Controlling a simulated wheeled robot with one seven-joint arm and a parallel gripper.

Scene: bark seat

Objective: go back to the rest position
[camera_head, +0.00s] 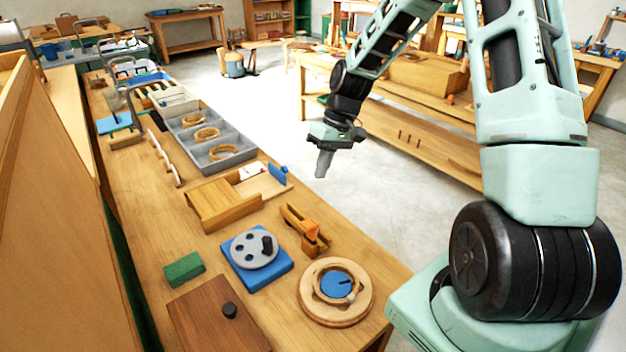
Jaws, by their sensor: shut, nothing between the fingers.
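My gripper (323,163) hangs at the end of my arm in the upper middle of the head view, pointing down. It is shut and empty. It is over the open floor to the right of the long workbench (345,250), apart from everything on it. My arm reaches up out of the top of the view and comes back down to the gripper.
The bench holds a grey divided tray (232,161) with wooden rings, a wooden box (222,208), a blue base with a grey disc (256,262), a round wooden dial (317,314), a green block (183,270) and a brown board (190,320). Another table (420,140) stands right, behind the gripper.

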